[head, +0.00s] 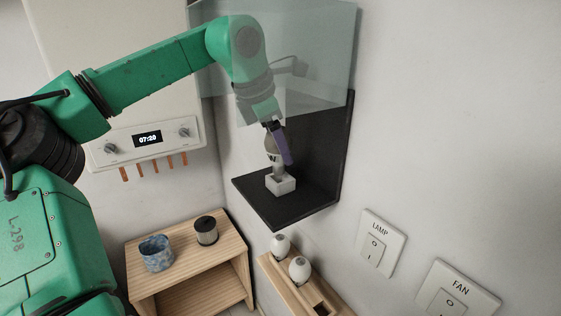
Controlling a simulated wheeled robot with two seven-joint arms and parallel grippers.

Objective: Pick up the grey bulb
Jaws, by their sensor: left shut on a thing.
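The grey bulb (271,148) is upright above a small pale holder block (281,185) on the black shelf (303,207). Its lower end is at the holder's top; I cannot tell whether it is still seated in it. My left gripper (277,140) comes down from above and is shut on the grey bulb, with a purple finger covering its right side. My right gripper is not in view.
A translucent panel (325,45) hangs over the black shelf, close around my left arm. Two white bulbs (299,269) stand in a wooden rack (276,272) below. A wooden stand (182,251) holds a blue mottled cup (156,254) and dark jar (206,231). Wall switches (382,243) are right.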

